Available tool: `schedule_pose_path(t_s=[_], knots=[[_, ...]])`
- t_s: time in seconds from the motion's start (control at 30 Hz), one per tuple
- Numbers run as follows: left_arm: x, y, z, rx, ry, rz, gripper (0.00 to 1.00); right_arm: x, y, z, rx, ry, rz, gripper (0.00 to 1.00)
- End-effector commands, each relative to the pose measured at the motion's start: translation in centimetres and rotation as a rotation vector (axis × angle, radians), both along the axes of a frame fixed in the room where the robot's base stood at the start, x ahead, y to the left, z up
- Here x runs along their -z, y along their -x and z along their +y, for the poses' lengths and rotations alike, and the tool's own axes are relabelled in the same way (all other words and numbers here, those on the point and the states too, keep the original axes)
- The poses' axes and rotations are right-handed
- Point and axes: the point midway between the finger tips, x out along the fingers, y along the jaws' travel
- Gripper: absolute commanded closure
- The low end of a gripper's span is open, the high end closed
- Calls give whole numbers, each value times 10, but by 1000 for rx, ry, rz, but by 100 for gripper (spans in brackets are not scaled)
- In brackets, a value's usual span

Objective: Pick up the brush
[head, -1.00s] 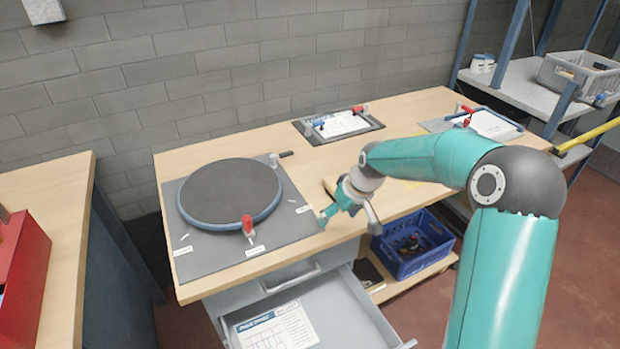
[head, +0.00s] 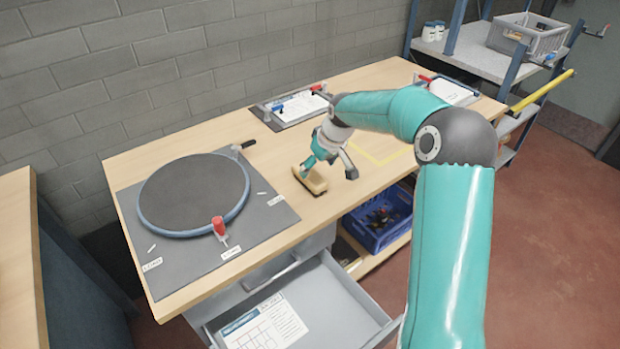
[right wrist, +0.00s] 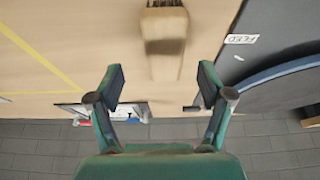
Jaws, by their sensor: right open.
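The brush (head: 311,180), a tan wooden block, lies on the wooden bench to the right of the grey turntable plate. In the right wrist view the brush (right wrist: 165,32) shows at the top centre with dark bristles at its edge. My right gripper (head: 329,170) is open and empty, just above and beside the brush. In the right wrist view the open fingers (right wrist: 160,85) are apart, and the brush lies beyond them, roughly in line with the gap. Contact is not visible. My left gripper is not in view.
The round turntable (head: 193,193) stands at the left of the bench, with a red-handled tool (head: 219,228) at its edge. An open drawer (head: 300,310) and a blue crate (head: 378,222) are below the front edge.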

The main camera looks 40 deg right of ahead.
Motion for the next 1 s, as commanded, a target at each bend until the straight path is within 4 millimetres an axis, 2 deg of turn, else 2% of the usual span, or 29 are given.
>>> schedule_pose_path(t_s=[0.27,0.4,0.57,1.0], knots=[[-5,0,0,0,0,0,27,16,-10,3,-3,-1,2,21],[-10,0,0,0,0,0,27,33,-23,6,-2,-3,3,21],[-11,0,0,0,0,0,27,49,-29,4,-1,-1,1,21],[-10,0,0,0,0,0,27,52,-30,4,-1,-1,0,21]])
